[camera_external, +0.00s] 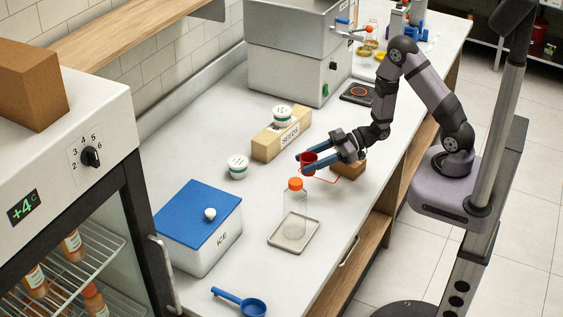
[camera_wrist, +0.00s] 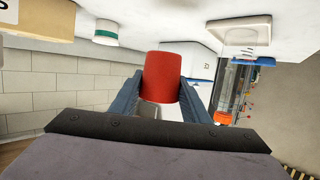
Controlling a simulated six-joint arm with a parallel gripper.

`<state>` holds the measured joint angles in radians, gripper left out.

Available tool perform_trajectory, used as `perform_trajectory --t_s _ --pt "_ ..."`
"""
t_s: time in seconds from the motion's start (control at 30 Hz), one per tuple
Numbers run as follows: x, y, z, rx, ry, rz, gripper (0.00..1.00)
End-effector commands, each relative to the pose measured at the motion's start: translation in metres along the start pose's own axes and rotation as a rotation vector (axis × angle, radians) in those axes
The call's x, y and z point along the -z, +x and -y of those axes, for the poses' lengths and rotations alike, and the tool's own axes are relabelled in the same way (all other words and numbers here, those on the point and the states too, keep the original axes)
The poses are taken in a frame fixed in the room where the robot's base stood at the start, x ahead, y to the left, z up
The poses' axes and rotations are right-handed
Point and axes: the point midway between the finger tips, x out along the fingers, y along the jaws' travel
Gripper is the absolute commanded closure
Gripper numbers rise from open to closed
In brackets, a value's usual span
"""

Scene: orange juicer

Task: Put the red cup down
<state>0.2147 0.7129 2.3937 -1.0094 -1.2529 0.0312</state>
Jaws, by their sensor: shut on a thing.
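The red cup (camera_external: 308,159) is between the two blue fingers of my gripper (camera_external: 304,164), which is shut on it. In the wrist view the red cup (camera_wrist: 162,77) fills the gap between the fingers, with one finger on each side. In the external view the cup is over the white counter, beside a thin red outline (camera_external: 322,183) marked on the surface. Whether the cup's bottom touches the counter is hard to tell, since the fingers hide its lower part.
A clear bottle with an orange cap (camera_external: 295,184) stands on a small tray (camera_external: 275,237) in front of the gripper. A wooden block (camera_external: 349,169) is at right. A "SEEDS" box (camera_external: 267,146), white tub (camera_external: 237,166) and blue-lidded ICE box (camera_external: 190,246) stand left.

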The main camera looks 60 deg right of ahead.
Motion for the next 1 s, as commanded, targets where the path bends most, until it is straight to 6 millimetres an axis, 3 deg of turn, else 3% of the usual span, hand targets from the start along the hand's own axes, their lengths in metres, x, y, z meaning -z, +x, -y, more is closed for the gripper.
perform_trajectory --t_s 0.3,0.5,0.8,1.0 --pt "-0.01 -0.058 0.061 0.222 -0.068 -0.001 0.79" --pt "-0.01 -0.081 0.088 0.311 -0.098 -0.001 0.79" --pt "-0.011 -0.088 0.098 0.341 -0.107 0.0 0.79" --pt "-0.028 -0.082 0.098 0.341 -0.102 0.0 0.79"
